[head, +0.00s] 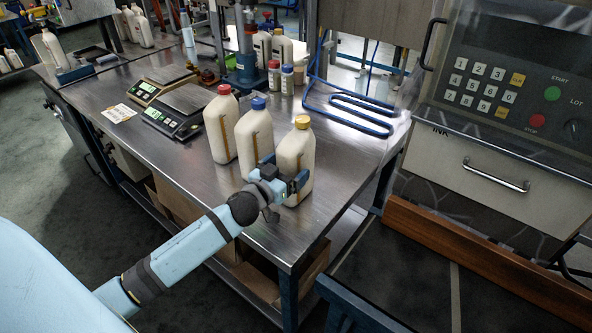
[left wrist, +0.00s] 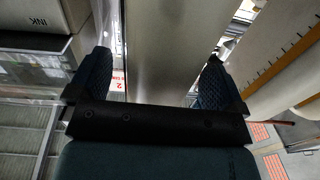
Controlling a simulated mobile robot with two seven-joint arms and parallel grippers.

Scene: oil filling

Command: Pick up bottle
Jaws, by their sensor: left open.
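Three cream bottles stand upright in a row on the metal table: a red-capped bottle (head: 221,130), a blue-capped bottle (head: 252,132) and a yellow-capped bottle (head: 295,150). My left gripper (head: 284,178) is open at the lower half of the yellow-capped bottle, with a finger to either side. The gripper hides part of that bottle's lower side. In the left wrist view, a pale flat surface, which looks like the bottle's side, lies between the spread fingers (left wrist: 156,82). Contact cannot be told. My right gripper is not in view.
Two scales (head: 172,112) sit left of the bottles on the metal table (head: 190,165). A blue tube rack (head: 350,112) and small bottles (head: 287,80) stand behind. A keypad machine (head: 500,100) is at the right. The table's front corner (head: 290,255) is near my arm.

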